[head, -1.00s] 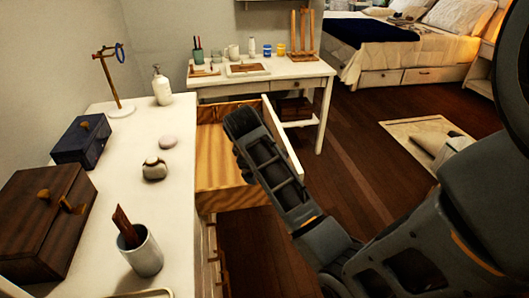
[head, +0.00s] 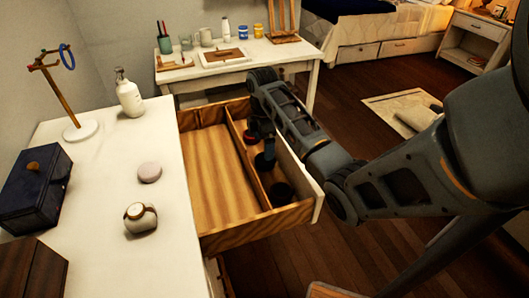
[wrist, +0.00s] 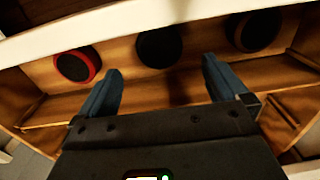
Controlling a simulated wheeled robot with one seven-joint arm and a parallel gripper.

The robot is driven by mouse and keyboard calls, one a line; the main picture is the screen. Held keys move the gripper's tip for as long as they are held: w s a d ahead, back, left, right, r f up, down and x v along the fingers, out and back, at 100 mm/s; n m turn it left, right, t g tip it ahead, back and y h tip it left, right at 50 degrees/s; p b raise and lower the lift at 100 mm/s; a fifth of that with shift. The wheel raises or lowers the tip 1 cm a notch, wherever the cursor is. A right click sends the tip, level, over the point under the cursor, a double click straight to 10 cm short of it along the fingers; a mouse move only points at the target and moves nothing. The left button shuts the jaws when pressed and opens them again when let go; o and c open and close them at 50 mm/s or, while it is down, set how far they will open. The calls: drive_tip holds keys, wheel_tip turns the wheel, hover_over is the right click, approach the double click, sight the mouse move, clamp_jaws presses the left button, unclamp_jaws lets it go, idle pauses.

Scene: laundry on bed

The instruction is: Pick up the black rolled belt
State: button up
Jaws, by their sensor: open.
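In the wrist view, a black rolled belt (wrist: 160,47) lies in a narrow drawer compartment, beyond and between my fingertips. In the head view, my gripper (head: 259,150) is partly hidden by my arm and reaches into the right compartment of the open drawer (head: 262,222).
The drawer's wide left compartment (head: 215,170) looks empty. A wooden divider and the drawer walls flank the rolls closely. A desk (head: 190,85) stands behind.

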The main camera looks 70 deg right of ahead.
sight(261, 164)
wheel_tip(261, 164, down, 2)
drive_tip(key=shift+s+d+f, duration=0.1)
drive_tip(key=shift+f, duration=0.15)
wheel_tip(261, 164, down, 5)
drive_tip(key=shift+p, duration=0.3)
drive_tip(key=c, duration=1.2)
